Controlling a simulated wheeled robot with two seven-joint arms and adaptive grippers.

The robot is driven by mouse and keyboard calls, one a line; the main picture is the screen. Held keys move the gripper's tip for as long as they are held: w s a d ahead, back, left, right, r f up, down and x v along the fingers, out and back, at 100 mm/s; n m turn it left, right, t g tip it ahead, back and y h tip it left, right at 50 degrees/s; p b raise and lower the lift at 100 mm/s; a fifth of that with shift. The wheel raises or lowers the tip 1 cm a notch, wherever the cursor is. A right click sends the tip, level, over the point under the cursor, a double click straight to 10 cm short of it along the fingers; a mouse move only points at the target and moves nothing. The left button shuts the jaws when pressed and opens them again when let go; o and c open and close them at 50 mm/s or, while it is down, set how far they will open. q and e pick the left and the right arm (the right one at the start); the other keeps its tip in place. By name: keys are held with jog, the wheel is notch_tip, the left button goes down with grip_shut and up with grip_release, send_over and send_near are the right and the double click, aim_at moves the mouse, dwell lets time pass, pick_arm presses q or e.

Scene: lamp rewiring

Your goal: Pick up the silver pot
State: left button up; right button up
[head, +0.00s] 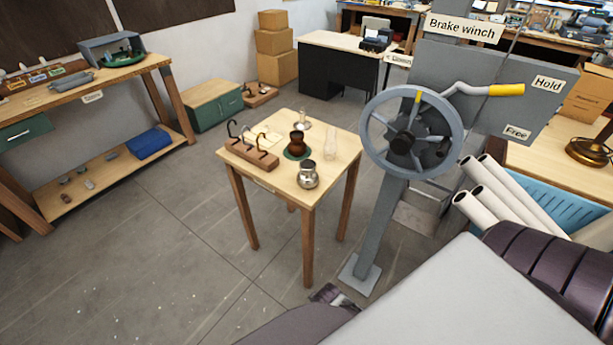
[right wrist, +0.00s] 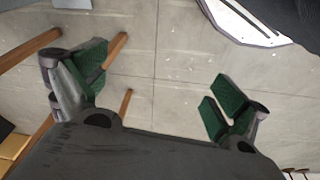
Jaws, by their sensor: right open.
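The silver pot (head: 308,175) stands upright on a small square wooden table (head: 318,205) in the head view, near the table's front right edge. It is round and shiny with a narrower neck. My right gripper (right wrist: 158,95) shows in the right wrist view with its green-padded fingers wide apart and nothing between them. Behind it are bare floor and some wooden legs. The pot does not show in the right wrist view. My left gripper is in neither view.
On the small table, a wooden rack with dark hooks (head: 250,154), a brown vessel on a green mat (head: 297,146) and a clear glass piece (head: 330,148) stand around the pot. The brake winch (head: 405,140) stands close on the right. Floor left of the table is clear.

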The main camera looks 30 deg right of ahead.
jog(key=w+d+r+m+t+h, duration=0.15)
jog(key=w+r, duration=0.35)
jog(key=r, duration=0.5)
jog(key=w+d+r+m+t+h, duration=0.15)
jog(key=w+r, duration=0.35)
jog(key=r, duration=0.6)
jog(key=m+t+h, duration=0.3)
jog(key=m+h, duration=0.5)
jog(key=m, duration=0.1)
send_near(306, 176)
jog(key=s+a, duration=0.1)
jog(key=shift+s+r, duration=0.2)
jog(key=shift+r, duration=0.2)
jog(key=b+x, duration=0.1)
jog(key=x, duration=0.7)
jog(key=shift+a, duration=0.15)
jog(key=shift+w+d+f, duration=0.15)
jog(key=shift+w+d, duration=0.1)
jog(key=shift+d, duration=0.05)
